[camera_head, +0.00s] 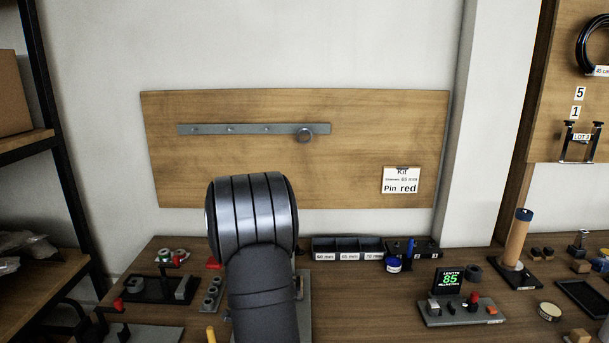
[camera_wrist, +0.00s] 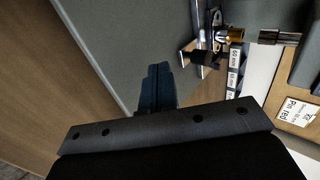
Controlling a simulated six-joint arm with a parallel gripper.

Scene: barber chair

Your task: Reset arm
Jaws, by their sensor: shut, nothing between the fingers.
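My gripper (camera_wrist: 158,72) shows in the wrist view with its two dark fingers together and nothing between them. The fingers are in front of a plain grey-green surface (camera_wrist: 130,35) and touch no object that I can make out. In the head view my arm rises from the lower middle and bends over at a dark rounded joint. My gripper is hidden behind it there. The arm covers part of the bench (camera_head: 365,300) and the lower part of the wooden wall board (camera_head: 380,125).
Labelled bins (camera_head: 348,247) and a blue bottle (camera_head: 393,264) stand right of my arm. A display reading 85 (camera_head: 449,281) and a wooden post (camera_head: 517,238) stand farther right. Small fixtures (camera_head: 160,288) crowd the left. A kit card (camera_head: 401,181) reads "Pin red".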

